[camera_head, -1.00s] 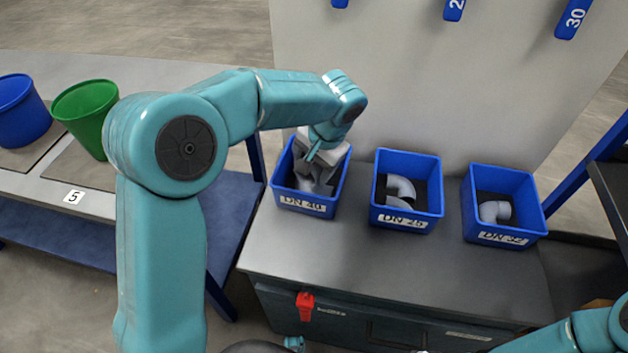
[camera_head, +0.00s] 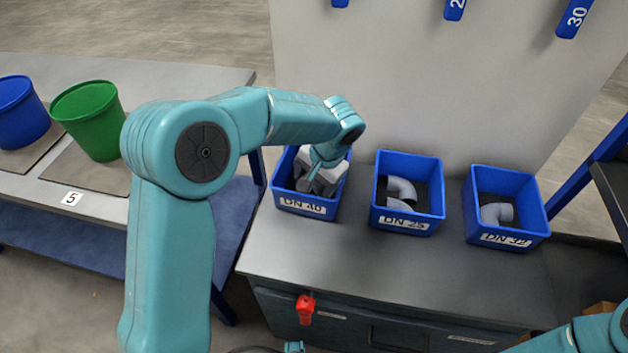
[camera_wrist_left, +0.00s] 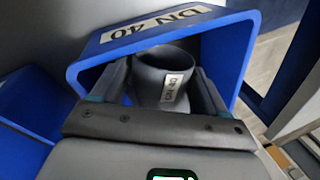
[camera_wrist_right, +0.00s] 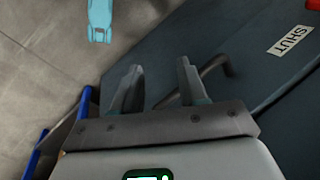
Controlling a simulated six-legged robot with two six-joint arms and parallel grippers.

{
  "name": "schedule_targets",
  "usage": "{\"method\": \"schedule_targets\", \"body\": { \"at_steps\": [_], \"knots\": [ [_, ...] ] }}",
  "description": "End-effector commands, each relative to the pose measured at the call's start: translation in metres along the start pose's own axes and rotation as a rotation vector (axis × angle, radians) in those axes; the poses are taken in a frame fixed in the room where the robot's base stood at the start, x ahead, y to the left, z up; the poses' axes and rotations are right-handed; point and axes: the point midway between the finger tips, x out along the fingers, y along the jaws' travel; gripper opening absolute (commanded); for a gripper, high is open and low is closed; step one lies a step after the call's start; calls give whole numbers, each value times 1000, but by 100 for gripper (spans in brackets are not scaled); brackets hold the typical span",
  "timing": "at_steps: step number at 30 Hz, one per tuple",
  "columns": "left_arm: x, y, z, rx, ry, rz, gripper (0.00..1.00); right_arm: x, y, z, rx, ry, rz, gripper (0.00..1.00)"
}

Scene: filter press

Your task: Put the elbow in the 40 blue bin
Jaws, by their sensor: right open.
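The blue bin labelled DN 40 (camera_head: 305,208) stands at the left of a row of bins. My left gripper (camera_head: 318,186) points down inside it. In the left wrist view, a grey elbow (camera_wrist_left: 162,72) with a DN label sits between the two fingers (camera_wrist_left: 165,88), its round mouth towards the camera, within the DN 40 bin (camera_wrist_left: 215,30). The fingers lie close on both sides; whether they grip it is unclear. In the head view the elbow is mostly hidden by the gripper. My right gripper (camera_wrist_right: 158,75) is open and empty, beside a dark cabinet.
The DN 25 bin (camera_head: 405,226) and the DN 32 bin (camera_head: 507,240) hold grey elbows and stand right of DN 40 on the grey bench top (camera_head: 390,270). A green bucket (camera_head: 92,120) and a blue bucket (camera_head: 20,115) stand on the left table. A panel rises behind the bins.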

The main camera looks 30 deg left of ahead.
Motion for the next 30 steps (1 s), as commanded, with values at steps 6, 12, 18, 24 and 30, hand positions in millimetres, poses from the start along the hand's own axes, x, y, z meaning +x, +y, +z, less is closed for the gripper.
{"method": "schedule_targets", "body": {
  "at_steps": [6, 12, 18, 24, 30],
  "knots": [
    [-13, -1, -1, -1, 3, -1, 74, -5, -2, 0, 0, 0, 0, 43],
    [-59, -2, -1, -1, 6, -1, 74, -13, -4, 0, 0, 0, 0, 43],
    [-101, -1, -1, -1, 4, 0, 74, -19, -7, 0, 0, 0, 0, 43],
    [-121, -1, 0, 0, 1, -1, 74, -22, -8, 0, 0, 0, 0, 43],
    [-124, -1, 0, 0, 0, -1, 74, -22, -8, 0, 0, 0, 0, 43]
  ]
}}
